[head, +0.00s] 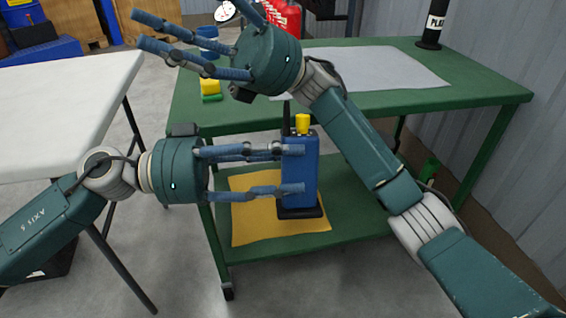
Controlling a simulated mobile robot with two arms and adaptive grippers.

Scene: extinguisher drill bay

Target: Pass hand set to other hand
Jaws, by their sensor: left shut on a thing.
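The hand set (299,172) is a blue upright radio with a black antenna, a yellow knob on top and a black base. My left gripper (291,169) reaches in from the left and is shut on it, with blue fingers across its body. It appears in front of the cart's lower shelf; its base overlaps a yellow cloth in the picture, and I cannot tell whether it touches. My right gripper (160,30) is raised above and to the left of the hand set. Its fingers are spread, open and empty, pointing left, apart from the hand set.
A green cart (480,95) carries a grey mat (390,70), a black bottle (434,25), a yellow-green sponge (210,90) and a blue container. The yellow cloth (245,225) lies on its lower shelf. A white table (60,110) stands at left. Red extinguishers (290,18) are behind.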

